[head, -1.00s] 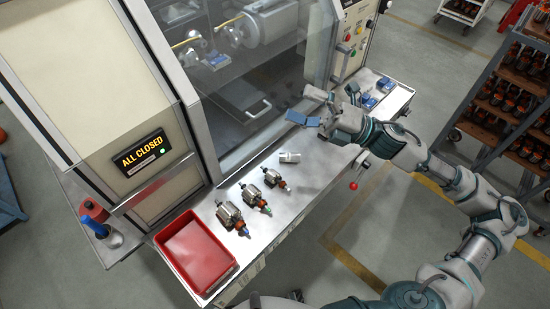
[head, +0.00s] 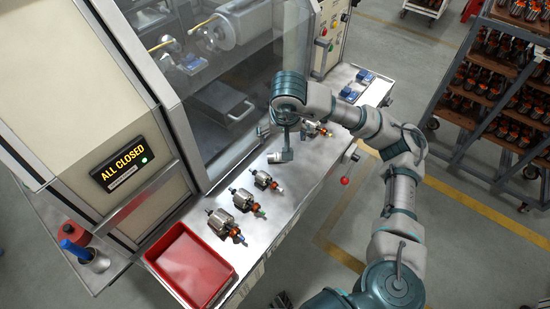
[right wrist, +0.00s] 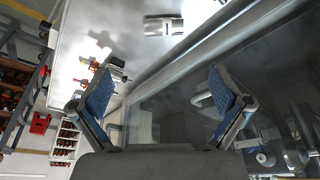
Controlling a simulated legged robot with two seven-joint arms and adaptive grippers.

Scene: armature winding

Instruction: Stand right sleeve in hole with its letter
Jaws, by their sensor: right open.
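My right gripper (head: 284,135) hangs over the bench, seen from above at the end of my right arm. In the right wrist view its two blue-padded fingers (right wrist: 165,85) stand wide apart with nothing between them. A small silvery metal piece (head: 281,157) with a dark slot or hole lies on the bench just below the gripper. It also shows in the right wrist view (right wrist: 163,25), beyond the fingertips. I cannot tell for certain which part is the sleeve, and no letter is readable. My left gripper does not show clearly.
Three armatures (head: 248,200) lie in a row on the bench (head: 262,222), with another (head: 318,128) behind the gripper. A red tray (head: 190,265) is at the near left. Blue pieces (head: 350,93) sit at the far right end. The machine's glass front (head: 235,80) borders the bench.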

